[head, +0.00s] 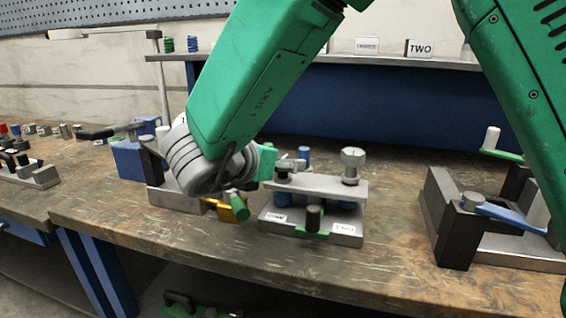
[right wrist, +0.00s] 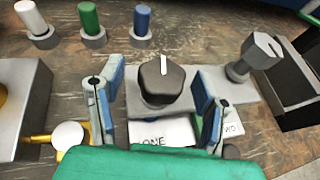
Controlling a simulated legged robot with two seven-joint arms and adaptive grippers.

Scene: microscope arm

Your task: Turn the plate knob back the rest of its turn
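The plate (head: 320,187) is a grey bar on a base with labels ONE and TWO, at the middle of the bench in the head view. The dark knob (right wrist: 162,78) at label ONE (right wrist: 160,135) carries a white mark that points nearly straight up in the right wrist view. My right gripper (right wrist: 157,100) is open, one blue-padded finger on each side of this knob, with gaps showing. A grey knob (head: 352,158) with a white mark stands at the TWO end. My left gripper is not in view.
White (right wrist: 30,18), green (right wrist: 90,19) and blue (right wrist: 142,20) pegs stand behind the plate. A yellow part (head: 230,208) lies close to the left. A fixture with a blue lever (head: 505,214) stands to the right. The bench front is clear.

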